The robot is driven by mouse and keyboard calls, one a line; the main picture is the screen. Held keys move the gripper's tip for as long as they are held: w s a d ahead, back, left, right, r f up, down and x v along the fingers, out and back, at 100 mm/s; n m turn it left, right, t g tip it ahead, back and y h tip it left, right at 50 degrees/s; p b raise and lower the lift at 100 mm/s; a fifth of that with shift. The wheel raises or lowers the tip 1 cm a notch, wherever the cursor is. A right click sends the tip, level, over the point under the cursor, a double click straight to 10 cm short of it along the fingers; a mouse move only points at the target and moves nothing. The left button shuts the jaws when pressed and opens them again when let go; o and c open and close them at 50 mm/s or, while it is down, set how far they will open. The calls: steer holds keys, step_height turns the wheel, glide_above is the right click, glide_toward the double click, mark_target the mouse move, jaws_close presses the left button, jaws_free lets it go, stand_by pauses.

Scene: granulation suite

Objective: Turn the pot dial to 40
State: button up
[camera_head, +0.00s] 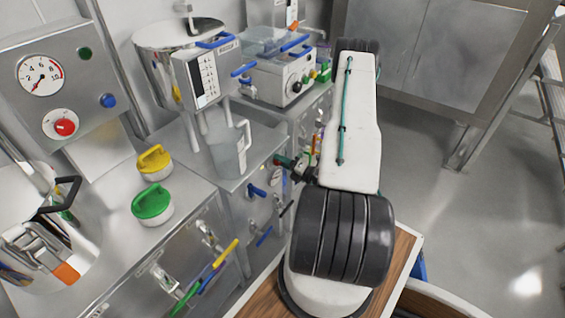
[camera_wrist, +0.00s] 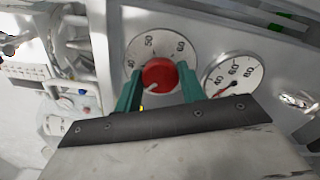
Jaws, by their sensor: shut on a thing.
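In the wrist view a red knob (camera_wrist: 159,74) sits at the centre of a round white dial plate (camera_wrist: 165,37) on a pale panel. The figures 40, 50 and 60 show on the plate, 40 at the left and 50 near the top; its lower part is hidden. A pale mark shows at the knob's lower left edge. My gripper (camera_wrist: 160,76) has its two green fingers on either side of the knob, shut on it. In the head view my gripper (camera_head: 285,162) is at the front of the steel cabinets, and the knob is mostly hidden.
A round gauge (camera_wrist: 231,74) with a red needle is just right of the dial in the wrist view. In the head view a clear jug (camera_head: 229,150) stands on the counter above my gripper. Blue-handled valves (camera_head: 257,190) stick out below. Open floor lies at the right.

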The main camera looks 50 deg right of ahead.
steer(key=shift+f+m, duration=0.1)
steer(key=shift+m, duration=4.8)
steer(key=o, duration=1)
steer(key=shift+c, duration=0.2)
steer(key=shift+s, duration=0.1)
steer(key=s, duration=0.7)
steer(key=shift+s+d, duration=0.3)
steer(key=shift+s, duration=0.05)
